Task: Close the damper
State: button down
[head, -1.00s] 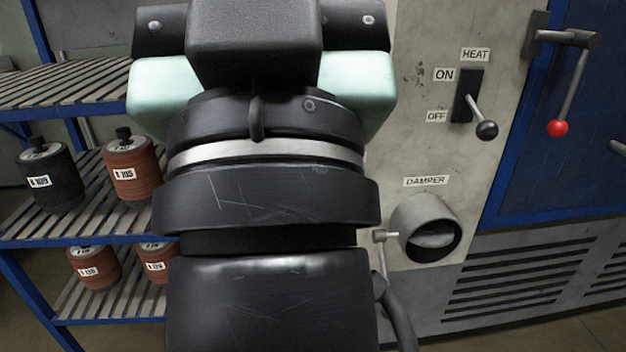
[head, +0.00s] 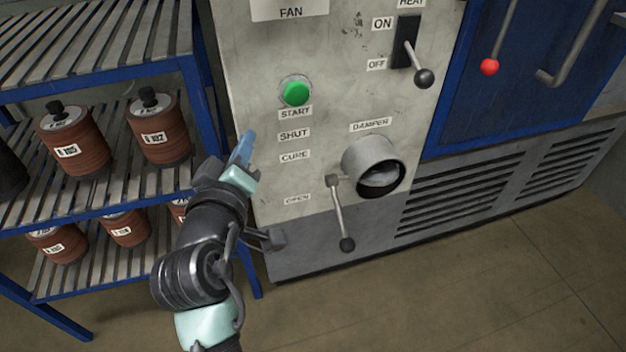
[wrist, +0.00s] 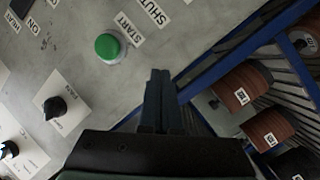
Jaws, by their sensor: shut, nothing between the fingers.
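The damper is a round grey duct (head: 373,166) on the control panel under the DAMPER label, with a pale flap visible inside; its exact angle is hard to tell. Left of the duct, the damper lever (head: 340,213) hangs downward from its pivot, ending in a dark knob. SHUT, CURE and OPEN labels (head: 297,199) run down the panel to its left. My gripper (head: 246,144) is shut and empty, up and left of the lever, beside the SHUT and CURE labels. In the wrist view its blue fingers (wrist: 160,78) are together; the lever is not visible there.
A green START button (head: 296,92) is above the gripper. The HEAT lever (head: 415,60) and a red-knobbed door handle (head: 490,50) are at upper right. A blue rack (head: 95,232) with reddish-brown canisters stands close on the left. Floor in front is clear.

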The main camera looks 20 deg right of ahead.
aim_at(340, 214)
jog(key=s+d+f+n+g+h+p, duration=0.2)
jog(key=s+f+n+g, duration=0.1)
jog(key=f, duration=0.7)
jog(key=s+d+f+n+g+h+p, duration=0.1)
jog(key=s+f+n, duration=0.4)
jog(key=f, duration=0.6)
jog(key=shift+s+d+g+h+p, duration=0.4)
jog(key=shift+s+g+h+p, duration=0.3)
jog(key=shift+s+g+p, duration=0.35)
jog(key=shift+s, duration=0.1)
jog(key=b+x, duration=0.4)
jog(key=x, duration=0.7)
jog(key=shift+s+d+r+p, duration=0.2)
jog(key=shift+s+r+p, duration=0.15)
jog(key=shift+s, duration=0.3)
jog(key=shift+s+d+r+p, duration=0.3)
jog(key=shift+s+r, duration=0.1)
jog(key=shift+s, duration=0.2)
jog(key=shift+s+d+r+p, duration=0.15)
jog(key=shift+s+r+p, duration=0.2)
jog(key=shift+s, duration=0.3)
jog(key=shift+r, duration=0.1)
jog(key=shift+s+r+g+p, duration=0.2)
jog(key=shift+r+g+p, duration=0.1)
jog(key=shift+p, duration=0.7)
